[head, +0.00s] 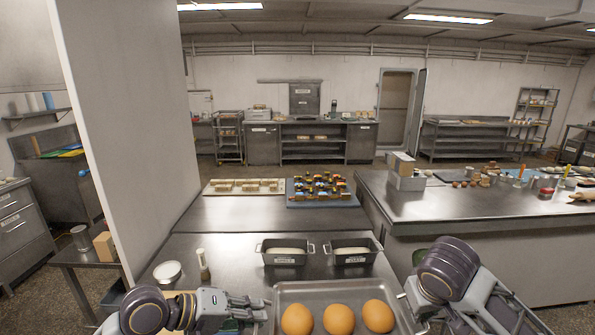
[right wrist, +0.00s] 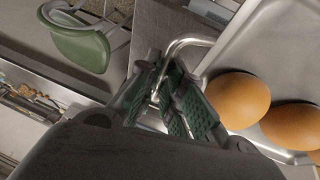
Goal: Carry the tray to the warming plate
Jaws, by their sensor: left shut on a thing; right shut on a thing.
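The steel tray (head: 345,291) is at the bottom of the head view, with three round brown buns (head: 338,319) on it. My left gripper (head: 262,309) is shut at the tray's left side; its grip point is partly hidden. My right gripper (right wrist: 170,95) is shut on the tray's wire handle (right wrist: 190,43) in the right wrist view. I cannot tell for sure which surface is the warming plate; a flat dark steel top (head: 265,213) lies ahead beyond the loaf tins.
Two labelled loaf tins (head: 285,258) stand just beyond the tray. A round white dish (head: 167,271) and a small bottle (head: 203,265) are left. A blue mat (head: 296,200) with jars and a pale board (head: 220,188) lie farther back. A partition (head: 130,130) rises left; a crowded counter (head: 440,205) stands right.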

